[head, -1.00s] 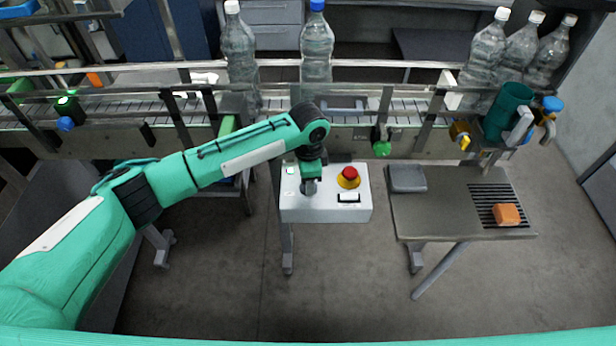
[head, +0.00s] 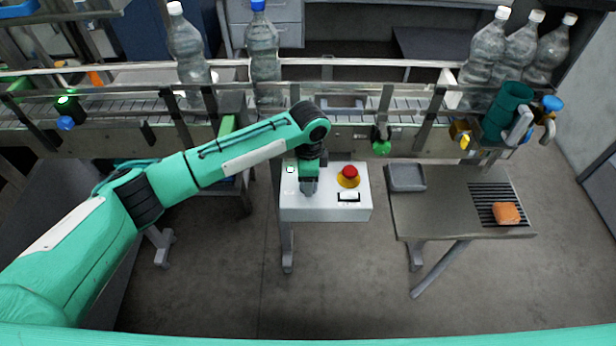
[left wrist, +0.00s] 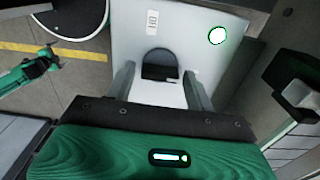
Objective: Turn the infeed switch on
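The white control box (head: 330,209) stands on a post in front of the conveyor. My left gripper (head: 309,188) points down over its left part, beside the red stop button (head: 348,173) with a yellow base. In the left wrist view, the fingers of my left gripper (left wrist: 160,88) stand apart. A dark switch part (left wrist: 160,65) on the box face shows between them; I cannot tell whether they touch it. A bright lamp (left wrist: 217,35), white with a green rim, sits beside it; it also shows in the head view (head: 290,169). My right gripper is not in view.
The conveyor (head: 340,107) runs behind the box, carrying a white-capped bottle (head: 188,50) and a blue-capped bottle (head: 263,55). Several bottles stand at its right. A side table (head: 450,205) holds a grey tray (head: 407,177) and an orange block (head: 507,213).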

